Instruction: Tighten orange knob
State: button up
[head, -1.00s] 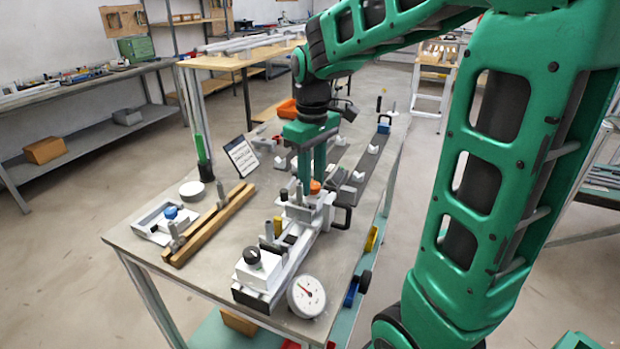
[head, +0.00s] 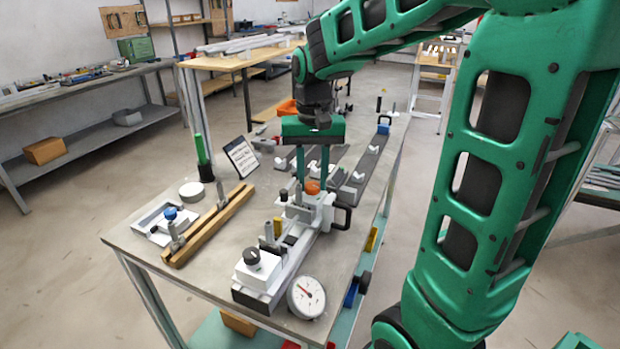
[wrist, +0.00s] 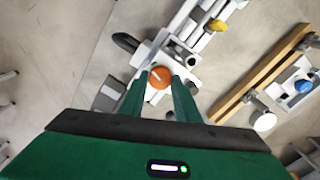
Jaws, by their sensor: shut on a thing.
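The orange knob (head: 312,187) sits on a white block of the jig (head: 276,250) on the workbench. In the wrist view the orange knob (wrist: 159,77) shows a pale line on its top and lies between my fingertips. My gripper (head: 313,184) points straight down over the knob, one green finger on each side. It also shows in the wrist view (wrist: 159,82). The fingers are shut on the knob, which stays seated on its block. The knob's underside is hidden.
A black-topped white block (head: 258,268) and a dial gauge (head: 306,297) stand at the jig's near end. A wooden bar (head: 208,226) and a blue-knobbed fixture (head: 170,213) lie to the left. A black handle (head: 342,216) is right of the knob.

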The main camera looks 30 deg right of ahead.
aim_at(311, 184)
jog(key=shift+w+a+m, duration=0.1)
jog(key=shift+m, duration=0.3)
jog(key=o, duration=1)
jog(key=shift+o, duration=0.2)
notch_tip(311, 184, up, 11)
jog(key=shift+f, duration=0.15)
jog(key=s+d+f, duration=0.3)
jog(key=s+f, duration=0.4)
jog(key=s, duration=0.4)
jog(key=s+d+f, duration=0.3)
jog(key=s+f, duration=0.4)
jog(key=s, duration=0.4)
jog(key=shift+s+f, duration=0.2)
jog(key=shift+f, duration=0.1)
